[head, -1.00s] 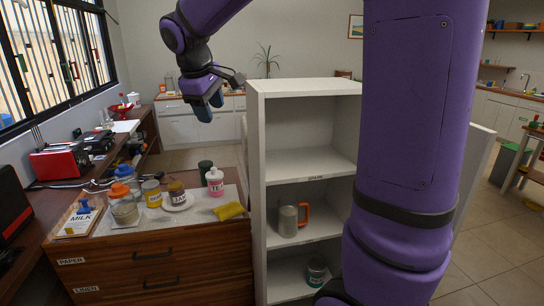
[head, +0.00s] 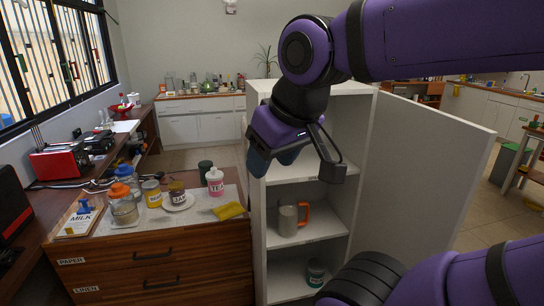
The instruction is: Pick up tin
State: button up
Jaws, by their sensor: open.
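Several tin-like containers show. A yellow tin (head: 152,194) with a pale label stands on the cloth on the drawer cabinet. A dark green cylinder (head: 205,170) stands further back there. A small dark tin with a pale label (head: 316,272) stands on the lowest shelf of the white shelf unit, partly hidden by my arm. Which one is the task's tin I cannot tell. My gripper (head: 273,161) is open and points down in front of the shelf unit's upper part, above the mug's shelf, apart from all the containers.
A metal mug with an orange handle (head: 290,218) stands on the middle shelf. A jam jar sits on a plate (head: 178,204), with a pink-labelled bottle (head: 215,181), a glass jar (head: 122,205) and a yellow cloth (head: 229,211) nearby. The shelf unit's open door (head: 425,170) stands right.

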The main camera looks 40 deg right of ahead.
aim_at(152, 193)
jog(key=i+j+z, duration=0.4)
jog(key=i+j, duration=1.5)
jog(key=i+z, duration=0.15)
jog(key=z, duration=1.45)
